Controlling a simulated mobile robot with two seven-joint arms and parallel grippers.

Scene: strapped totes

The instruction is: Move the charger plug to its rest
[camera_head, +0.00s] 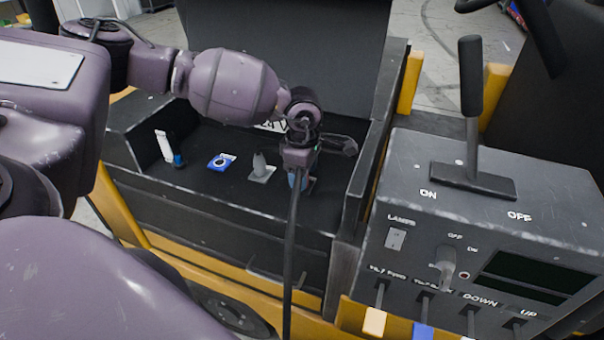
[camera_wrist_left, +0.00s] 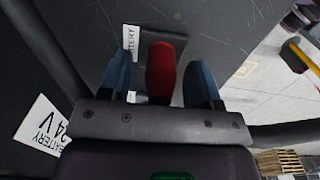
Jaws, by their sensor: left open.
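My left gripper (camera_head: 298,180) is over the right end of the black battery bay. In the left wrist view its two blue fingers (camera_wrist_left: 165,85) are apart. A red grip, apparently the charger plug (camera_wrist_left: 161,72), lies between them with gaps on both sides. Behind it is a dark block (camera_wrist_left: 175,42) beside a white BATTERY label. In the head view the gripper hides the plug. A black cable (camera_head: 290,240) runs down from the gripper area past the bay's front. A grey post on a base (camera_head: 260,168) stands just left of the gripper; I cannot tell which fitting is the rest.
The bay also holds a blue square fitting (camera_head: 221,162), a white upright piece (camera_head: 164,146) and a small blue-and-black piece (camera_head: 178,159). A control box (camera_head: 475,230) with a tall lever stands at right. The bay's side wall (camera_head: 352,200) is close to the gripper.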

